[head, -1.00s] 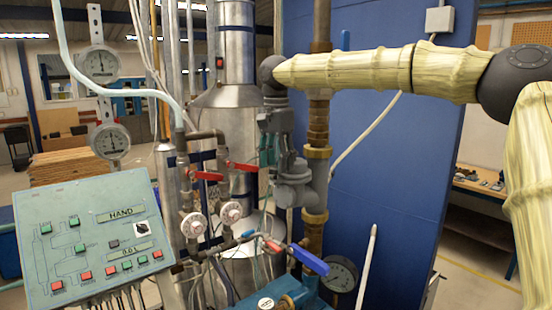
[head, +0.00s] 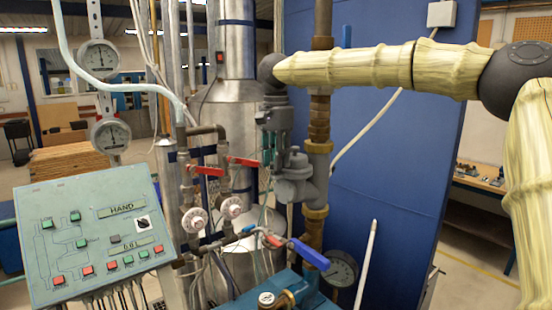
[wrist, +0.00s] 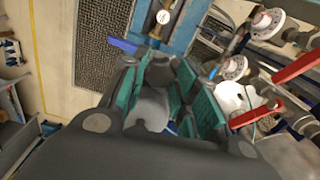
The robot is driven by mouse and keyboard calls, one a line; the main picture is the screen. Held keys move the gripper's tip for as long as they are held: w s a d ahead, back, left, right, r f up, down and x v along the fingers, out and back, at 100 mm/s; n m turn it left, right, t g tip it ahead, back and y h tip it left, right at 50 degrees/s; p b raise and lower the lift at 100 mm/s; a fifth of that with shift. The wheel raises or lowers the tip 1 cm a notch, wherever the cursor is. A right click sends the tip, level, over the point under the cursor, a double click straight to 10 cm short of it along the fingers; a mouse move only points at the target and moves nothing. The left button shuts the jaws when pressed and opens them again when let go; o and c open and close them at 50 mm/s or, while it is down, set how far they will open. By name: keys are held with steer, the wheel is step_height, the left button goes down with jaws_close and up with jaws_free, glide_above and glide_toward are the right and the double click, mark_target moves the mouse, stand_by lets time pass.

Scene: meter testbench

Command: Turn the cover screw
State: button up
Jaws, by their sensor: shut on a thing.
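My gripper (head: 268,156) points down from the end of my arm in the head view, beside the grey meter body (head: 294,190) on the brass-fitted pipe. In the wrist view its teal-padded fingers (wrist: 165,100) are closed around a grey piece (wrist: 152,108), which I take to be the cover screw. The fingers and wrist hide much of this piece in the head view. Its head and thread cannot be made out.
Red-handled valves (head: 208,171) and white round dials (head: 194,221) stand just left of the gripper. A blue lever (head: 310,255) is below. A blue panel (head: 390,150) stands behind my arm. A control box (head: 95,240) is at the left.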

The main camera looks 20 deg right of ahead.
steer(key=shift+f+m, duration=0.1)
steer(key=shift+m, duration=1.9)
steer(key=o, duration=1)
step_height(320, 180, up, 12)
